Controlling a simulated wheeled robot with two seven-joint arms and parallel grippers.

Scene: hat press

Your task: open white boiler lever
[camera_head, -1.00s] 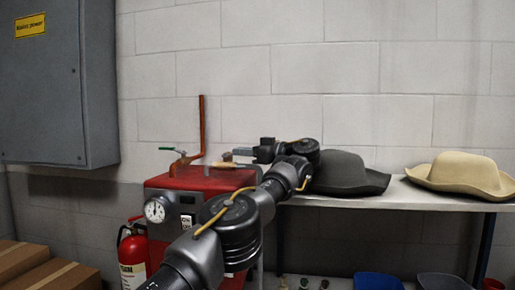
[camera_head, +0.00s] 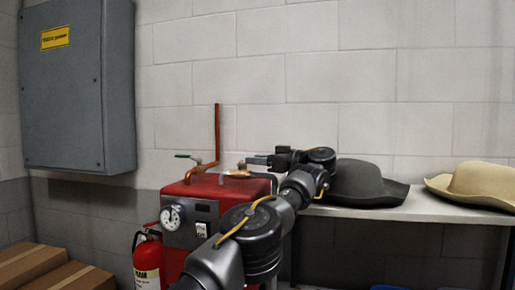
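The red boiler (camera_head: 190,192) stands left of centre, with a round gauge (camera_head: 173,217) on its front. A small pale lever (camera_head: 236,174) shows on its top right; it looks whitish, but it is small and partly unclear. A green-handled lever (camera_head: 187,157) sits by the copper pipe on the boiler's top left. My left gripper (camera_head: 257,160) points left, just above and right of the pale lever. Whether it touches the lever cannot be told, nor can its finger gap. My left arm hides the boiler's right side. My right gripper is out of view.
A shelf (camera_head: 430,209) on the right bears a dark hat (camera_head: 362,185) and a beige hat (camera_head: 475,182). A fire extinguisher (camera_head: 147,262) stands left of the boiler. A grey wall cabinet (camera_head: 75,110) hangs at upper left, above cardboard boxes (camera_head: 35,265).

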